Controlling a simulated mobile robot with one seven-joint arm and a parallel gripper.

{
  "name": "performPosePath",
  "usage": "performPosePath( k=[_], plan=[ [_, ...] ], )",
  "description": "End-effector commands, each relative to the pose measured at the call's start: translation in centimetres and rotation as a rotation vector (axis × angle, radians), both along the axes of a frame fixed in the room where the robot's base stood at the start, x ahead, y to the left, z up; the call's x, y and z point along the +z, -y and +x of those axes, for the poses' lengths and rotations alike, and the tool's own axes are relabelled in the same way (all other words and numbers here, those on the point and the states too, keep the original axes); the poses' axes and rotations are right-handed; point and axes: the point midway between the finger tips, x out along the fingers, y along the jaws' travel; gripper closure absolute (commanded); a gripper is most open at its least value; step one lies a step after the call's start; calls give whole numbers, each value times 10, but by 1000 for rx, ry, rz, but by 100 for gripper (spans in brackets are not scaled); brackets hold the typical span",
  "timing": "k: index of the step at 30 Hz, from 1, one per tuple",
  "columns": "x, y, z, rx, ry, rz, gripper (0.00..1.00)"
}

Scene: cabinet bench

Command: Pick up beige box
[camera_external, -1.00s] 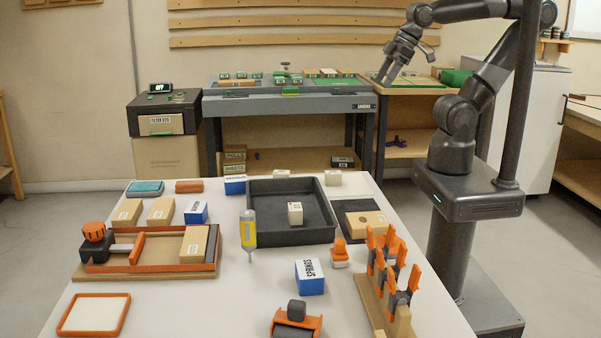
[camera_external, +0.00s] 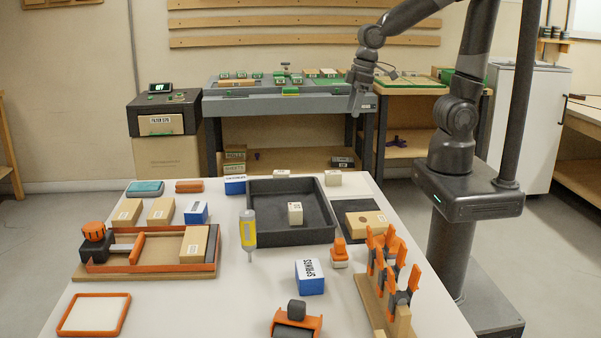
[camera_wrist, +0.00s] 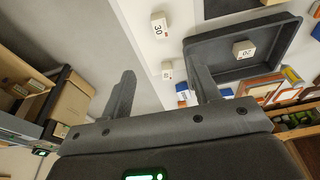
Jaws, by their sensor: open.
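Several beige boxes are in view, and I cannot tell which one the task names. In the external view, one small box (camera_external: 295,213) sits inside the dark tray. Two more, a right one (camera_external: 333,178) and a left one (camera_external: 281,174), stand just behind the tray. Larger beige boxes lie at left, such as one (camera_external: 161,211) on the bench and one (camera_external: 194,244) in the orange-edged fixture. My gripper (camera_external: 356,105) hangs open and empty, above and beyond the bench's far edge. In the wrist view, its fingers (camera_wrist: 162,92) are apart; a box marked 30 (camera_wrist: 159,25) and the tray box (camera_wrist: 244,49) show.
The dark tray (camera_external: 262,235) has raised walls. A grey workbench (camera_external: 290,90) stands behind.

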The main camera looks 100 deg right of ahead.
Motion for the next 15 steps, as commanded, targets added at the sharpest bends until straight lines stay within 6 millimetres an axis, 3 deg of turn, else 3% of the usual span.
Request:
performPosePath(
  k=[9, 15],
  plan=[
    [-78, -1, 38, -9, -163, 0, 44],
    [-106, -2, 46, -13, -212, 1, 44]
  ],
)
